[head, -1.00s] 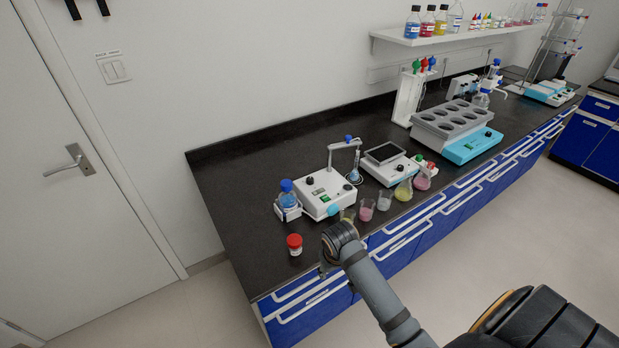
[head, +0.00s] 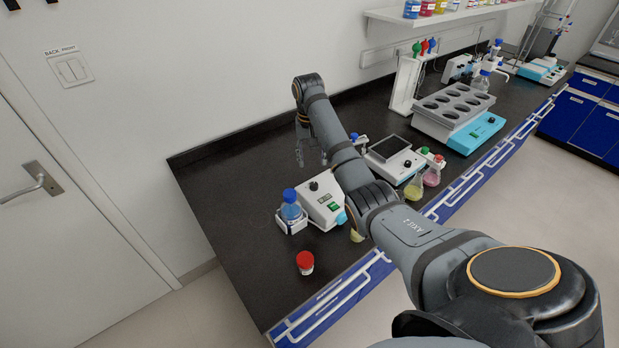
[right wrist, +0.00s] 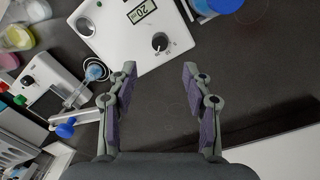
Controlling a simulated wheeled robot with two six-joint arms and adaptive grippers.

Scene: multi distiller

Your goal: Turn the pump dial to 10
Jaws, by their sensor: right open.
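The pump is a white box (head: 322,208) on the black bench, partly hidden by my right arm in the head view. Its black dial (head: 314,186) is on the top face. In the right wrist view, the dial (right wrist: 160,42) sits near a small display (right wrist: 141,11) that appears to read 20. My right gripper (head: 311,163) hangs above the bench behind the pump, open and empty. In the right wrist view its fingers (right wrist: 160,72) are spread, with the dial just ahead of the gap between them, apart from both. My left gripper is not in view.
A blue-capped bottle (head: 291,207) stands left of the pump, and a red-capped jar (head: 305,262) in front. A balance (head: 396,158) and flasks (head: 414,188) stand to the right. The left part of the bench is clear.

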